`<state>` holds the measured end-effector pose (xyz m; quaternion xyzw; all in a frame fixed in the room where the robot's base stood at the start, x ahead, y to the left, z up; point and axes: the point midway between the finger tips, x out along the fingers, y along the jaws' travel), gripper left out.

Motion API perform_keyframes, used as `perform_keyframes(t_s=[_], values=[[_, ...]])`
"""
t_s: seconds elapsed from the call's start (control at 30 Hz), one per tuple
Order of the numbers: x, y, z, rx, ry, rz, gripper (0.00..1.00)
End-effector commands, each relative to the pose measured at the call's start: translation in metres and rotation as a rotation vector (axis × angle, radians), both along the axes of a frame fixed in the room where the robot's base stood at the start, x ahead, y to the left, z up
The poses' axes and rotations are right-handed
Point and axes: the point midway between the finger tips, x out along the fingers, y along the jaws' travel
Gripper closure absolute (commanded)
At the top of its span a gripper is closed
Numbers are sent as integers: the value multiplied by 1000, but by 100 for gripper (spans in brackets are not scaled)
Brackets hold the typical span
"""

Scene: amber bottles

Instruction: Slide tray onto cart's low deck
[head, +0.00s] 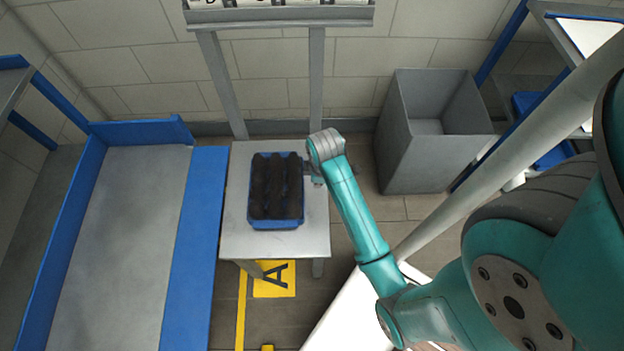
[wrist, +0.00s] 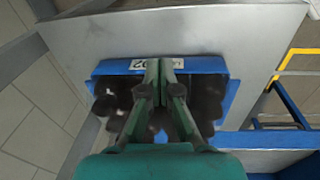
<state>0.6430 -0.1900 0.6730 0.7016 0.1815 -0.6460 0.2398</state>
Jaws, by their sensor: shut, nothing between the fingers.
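The blue tray (head: 275,227) holds several dark bottles (head: 277,185) and sits on a small grey table (head: 236,205). In the wrist view the tray (wrist: 105,67) has a white label on its wall. The cart's grey deck (head: 130,240), with blue edges, lies to the left of the table; its blue edge also appears at lower right in the wrist view (wrist: 265,141). My gripper (head: 308,178) is at the tray's right side. In the wrist view its fingers (wrist: 159,62) are together and empty, over the tray's wall area; I cannot tell whether they touch it.
A grey open bin (head: 425,150) stands on the floor right of the table. A shelf frame (head: 275,17) stands behind the table, with its posts close to the back edge. A yellow floor marking (head: 273,280) lies in front. The cart deck looks empty.

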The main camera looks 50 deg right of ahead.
Motion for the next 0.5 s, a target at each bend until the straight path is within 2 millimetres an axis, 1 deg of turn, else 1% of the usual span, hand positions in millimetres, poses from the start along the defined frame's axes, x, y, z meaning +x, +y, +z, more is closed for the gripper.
perform_keyframes(t_s=[0.03, 0.1, 0.27, 0.37, 0.5], values=[[5, -10, 7, 10, 23, 10, 100], [7, -17, 15, 27, 57, 30, 100], [9, -26, 24, 49, 97, 54, 100], [8, -27, 20, 54, 104, 58, 100], [8, -27, 4, 54, 104, 57, 100]])
